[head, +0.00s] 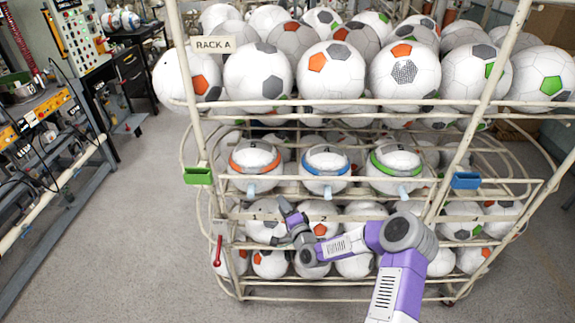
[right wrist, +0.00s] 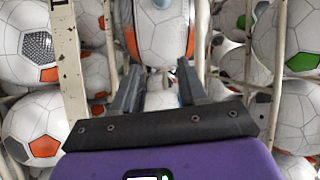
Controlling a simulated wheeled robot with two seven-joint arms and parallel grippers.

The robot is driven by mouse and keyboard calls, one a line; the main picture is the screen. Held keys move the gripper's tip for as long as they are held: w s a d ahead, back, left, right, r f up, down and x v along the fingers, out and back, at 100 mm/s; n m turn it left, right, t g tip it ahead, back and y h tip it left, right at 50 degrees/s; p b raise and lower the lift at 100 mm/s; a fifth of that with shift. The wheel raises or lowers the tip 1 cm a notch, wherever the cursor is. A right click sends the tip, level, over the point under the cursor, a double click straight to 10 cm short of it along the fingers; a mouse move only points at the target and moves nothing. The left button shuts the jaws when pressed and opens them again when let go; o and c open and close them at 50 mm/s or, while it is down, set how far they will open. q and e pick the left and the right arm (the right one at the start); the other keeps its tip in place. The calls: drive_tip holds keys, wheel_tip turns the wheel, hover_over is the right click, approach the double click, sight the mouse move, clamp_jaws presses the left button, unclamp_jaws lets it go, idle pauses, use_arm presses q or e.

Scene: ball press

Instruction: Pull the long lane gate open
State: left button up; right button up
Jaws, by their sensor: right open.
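Three banded balls sit in the rack's middle row: orange (head: 254,158), blue (head: 327,160) and green (head: 396,160). A pale blue tab hangs below each: the left tab (head: 252,189), middle tab (head: 328,189) and right tab (head: 404,191). I cannot tell which part is the long lane gate. My right gripper (head: 285,210) is open, low in front of the rack, below and between the left and middle tabs. My left gripper is out of view.
The cream tube rack (head: 300,103) holds many footballs, with an overhanging top row. A red lever (head: 217,252) hangs at its lower left. A green box (head: 197,176) and a blue box (head: 466,180) sit at its sides. Grey floor (head: 130,235) is free to the left, before a workbench.

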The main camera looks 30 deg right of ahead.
sight(289, 177)
drive_tip(key=d+r, duration=0.1)
drive_tip(key=d+r+m+t+h, duration=0.1)
drive_tip(key=d+r, duration=0.1)
drive_tip(key=d+r+h, duration=0.1)
drive_tip(key=d+r, duration=0.1)
drive_tip(key=shift+w+r+m+t, duration=0.25)
drive_tip(key=shift+w+m+t, duration=0.05)
drive_tip(key=shift+m+t, duration=0.1)
drive_tip(key=x, duration=0.5)
drive_tip(key=shift+w+f+p, duration=0.1)
drive_tip(key=shift+w+p, duration=0.2)
drive_tip(key=shift+p, duration=0.1)
drive_tip(key=shift+w+d, duration=0.15)
drive_tip(key=shift+w, duration=0.55)
clamp_jaws()
